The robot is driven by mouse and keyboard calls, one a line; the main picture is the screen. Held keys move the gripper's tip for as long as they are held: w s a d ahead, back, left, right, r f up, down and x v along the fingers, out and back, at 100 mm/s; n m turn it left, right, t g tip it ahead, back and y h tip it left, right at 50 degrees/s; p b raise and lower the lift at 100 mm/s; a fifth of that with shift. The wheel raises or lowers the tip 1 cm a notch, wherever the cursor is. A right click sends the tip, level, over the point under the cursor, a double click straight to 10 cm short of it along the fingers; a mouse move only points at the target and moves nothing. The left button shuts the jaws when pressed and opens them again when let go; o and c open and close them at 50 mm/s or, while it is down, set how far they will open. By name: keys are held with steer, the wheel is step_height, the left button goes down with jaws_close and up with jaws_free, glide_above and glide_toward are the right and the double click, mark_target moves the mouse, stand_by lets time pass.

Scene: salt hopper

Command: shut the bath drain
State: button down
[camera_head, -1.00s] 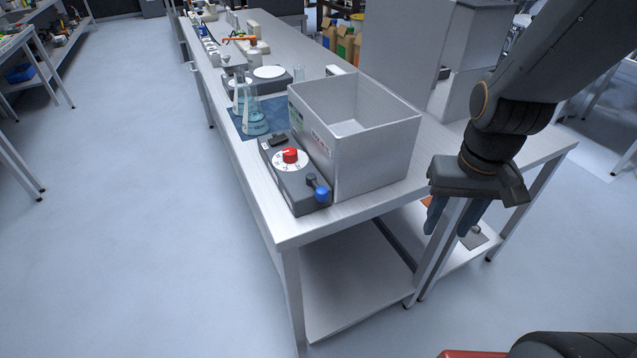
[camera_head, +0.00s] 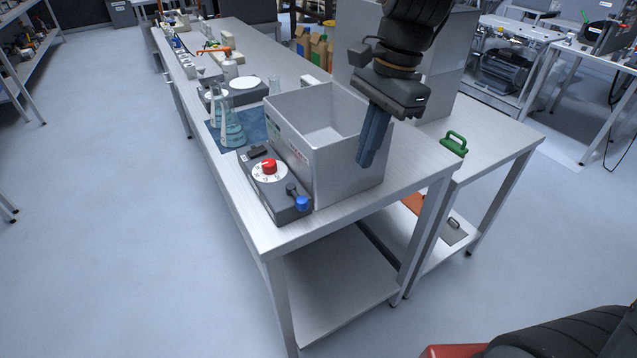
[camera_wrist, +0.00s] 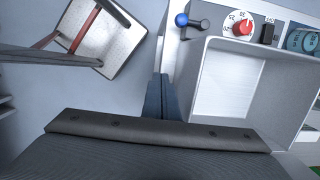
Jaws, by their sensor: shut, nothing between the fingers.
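The grey bath (camera_head: 345,172) is an open box on the front end of the bench. A control unit (camera_head: 285,212) stands along its left side, with a red knob (camera_head: 269,166) on a white dial and a blue-ended lever (camera_head: 302,203) at its front end, likely the drain lever. They also show in the wrist view, the red knob (camera_wrist: 243,27) and the blue lever end (camera_wrist: 181,20). My gripper (camera_head: 366,163) is shut and empty, fingers pointing down by the bath's right front corner, apart from the lever. Whether it touches the bath cannot be told.
Flasks with blue liquid (camera_head: 232,128) stand on a blue mat behind the control unit. A green handle (camera_head: 454,142) is on the lower table at right. The bench's front edge and the floor at left are clear.

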mark_target(302, 204)
steer(key=a+r, duration=0.1)
steer(key=a+r+m, duration=0.1)
steer(key=r+m, duration=0.1)
steer(key=shift+w+a, duration=0.25)
steer(key=shift+a, duration=0.15)
steer(key=shift+f, duration=0.1)
steer(key=shift+s+a+f+p, duration=0.45)
steer(key=shift+a+f, duration=0.5)
steer(key=shift+f, duration=0.75)
steer(key=shift+s+a+f+p, duration=0.3)
steer(key=shift+a+f+p, duration=0.5)
steer(key=shift+f, duration=0.95)
steer(key=shift+s+a+f+p, duration=0.35)
steer(key=shift+a+f, duration=0.8)
steer(key=shift+f, duration=0.55)
